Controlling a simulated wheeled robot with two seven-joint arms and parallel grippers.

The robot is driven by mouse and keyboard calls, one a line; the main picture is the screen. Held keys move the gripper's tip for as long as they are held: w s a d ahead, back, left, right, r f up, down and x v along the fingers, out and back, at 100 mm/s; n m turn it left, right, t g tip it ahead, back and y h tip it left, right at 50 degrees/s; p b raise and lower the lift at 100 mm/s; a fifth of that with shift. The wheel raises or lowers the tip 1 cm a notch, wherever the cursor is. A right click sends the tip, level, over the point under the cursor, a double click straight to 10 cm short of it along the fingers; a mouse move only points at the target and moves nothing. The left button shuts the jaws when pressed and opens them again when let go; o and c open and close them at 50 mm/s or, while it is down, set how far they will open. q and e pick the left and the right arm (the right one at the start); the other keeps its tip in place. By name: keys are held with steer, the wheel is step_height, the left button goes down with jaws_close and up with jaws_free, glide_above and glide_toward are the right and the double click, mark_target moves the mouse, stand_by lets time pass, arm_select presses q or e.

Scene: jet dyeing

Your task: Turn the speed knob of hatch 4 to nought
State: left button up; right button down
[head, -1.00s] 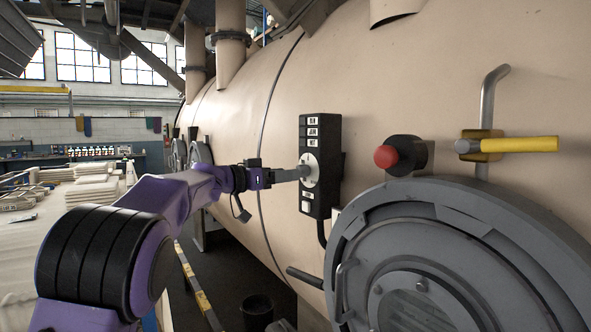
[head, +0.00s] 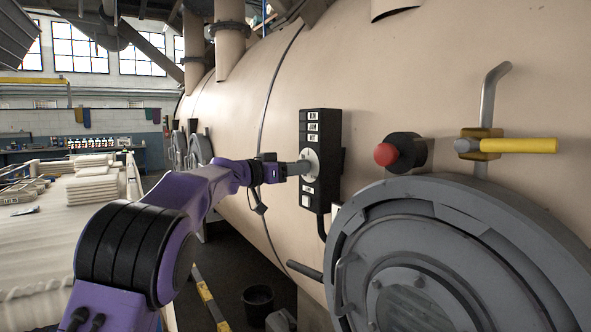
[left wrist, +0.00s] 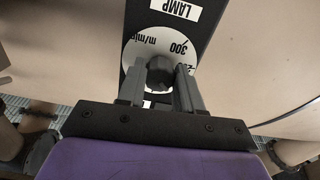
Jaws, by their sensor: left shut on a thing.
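The speed knob (left wrist: 160,70) is a small dark knob at the middle of a white round dial (left wrist: 138,50) marked "m/min" and "300" in the left wrist view. The dial (head: 312,163) sits on a black control box (head: 319,196) on the beige vessel in the head view. My left gripper (left wrist: 161,75) is shut on the knob, one finger on each side. In the head view the left gripper (head: 299,168) reaches the dial from the left and hides the knob. My right gripper is not in view.
Right of the box are a red push button (head: 385,154) and a yellow-handled valve (head: 515,146). A large grey round hatch (head: 440,265) fills the lower right. White folded cloth (head: 95,185) lies at the left. A black bucket (head: 258,302) stands on the floor.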

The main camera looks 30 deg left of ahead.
arm_select(q)
steer(key=shift+a+m, duration=0.15)
steer(key=shift+m, duration=4.55)
steer(key=shift+b, duration=0.3)
steer(key=o, duration=1)
steer(key=shift+o, duration=0.2)
steer(key=b+v, duration=0.4)
steer(key=v, duration=0.6)
steer(key=shift+s, duration=0.25)
